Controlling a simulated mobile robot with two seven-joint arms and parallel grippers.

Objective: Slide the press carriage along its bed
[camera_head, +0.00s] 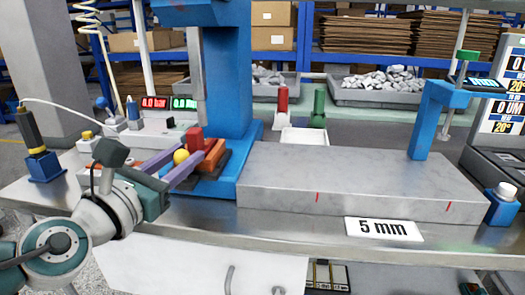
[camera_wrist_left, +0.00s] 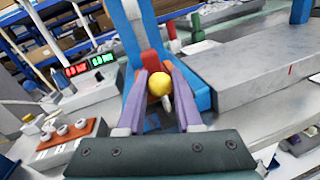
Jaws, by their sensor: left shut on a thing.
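The press carriage (camera_head: 212,156) is an orange-red block low on the blue press (camera_head: 226,90), under its grey ram. It sits on a dark bed (camera_head: 208,186). A yellow ball knob (camera_head: 181,157) is on its near side. My left gripper (camera_head: 190,151) has purple fingers, one on each side of the knob, and is shut on it. In the left wrist view the knob (camera_wrist_left: 159,84) lies between the fingers, with the red carriage part (camera_wrist_left: 151,61) just beyond. The fingers partly hide the carriage and bed. My right gripper is not in view.
A box with red and green displays (camera_head: 165,104) stands behind left. A screwdriver-like tool (camera_head: 33,135) stands in a blue holder at far left.

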